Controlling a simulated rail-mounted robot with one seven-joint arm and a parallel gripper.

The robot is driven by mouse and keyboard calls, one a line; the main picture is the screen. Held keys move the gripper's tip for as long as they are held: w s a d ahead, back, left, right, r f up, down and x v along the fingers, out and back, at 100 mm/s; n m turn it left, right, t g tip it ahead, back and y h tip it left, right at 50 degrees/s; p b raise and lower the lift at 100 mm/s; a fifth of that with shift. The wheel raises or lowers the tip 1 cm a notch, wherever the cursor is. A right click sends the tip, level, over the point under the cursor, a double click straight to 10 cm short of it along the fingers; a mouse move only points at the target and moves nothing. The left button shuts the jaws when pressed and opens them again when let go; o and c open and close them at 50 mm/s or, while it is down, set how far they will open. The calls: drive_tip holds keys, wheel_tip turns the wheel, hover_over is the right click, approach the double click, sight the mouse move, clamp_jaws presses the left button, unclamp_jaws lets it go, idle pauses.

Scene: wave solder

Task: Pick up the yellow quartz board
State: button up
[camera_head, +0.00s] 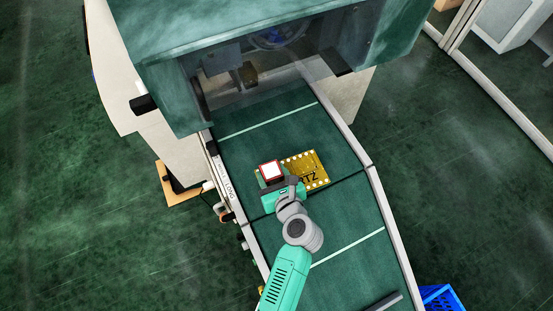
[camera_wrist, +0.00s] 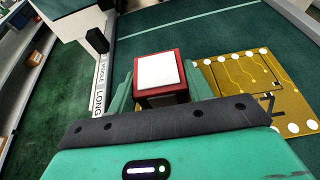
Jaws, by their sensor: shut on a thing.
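The yellow quartz board (camera_head: 312,165) lies on the green conveyor belt, with white dots along its edges and part of a dark label. My gripper (camera_head: 272,181) is at the board's left side. In the wrist view its fingers (camera_wrist: 160,90) are on either side of a red block with a white top (camera_wrist: 160,72), closed on it. The block also shows in the head view (camera_head: 270,170). Whether the block is joined to the board is hidden.
The belt (camera_head: 260,112) runs up into a green and white machine (camera_head: 250,30). Light rails (camera_head: 382,205) border it. A blue crate (camera_head: 440,298) stands on the floor at lower right. The belt beyond the board is clear.

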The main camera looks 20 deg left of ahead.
drive_tip(key=s, duration=0.3)
drive_tip(key=s+d, duration=0.1)
drive_tip(key=s, duration=0.3)
drive_tip(key=s+d+r, duration=0.1)
drive_tip(key=s, duration=0.2)
drive_tip(key=shift+s+d+p, duration=0.1)
drive_tip(key=shift+s+p, duration=0.15)
drive_tip(key=shift+p, duration=0.1)
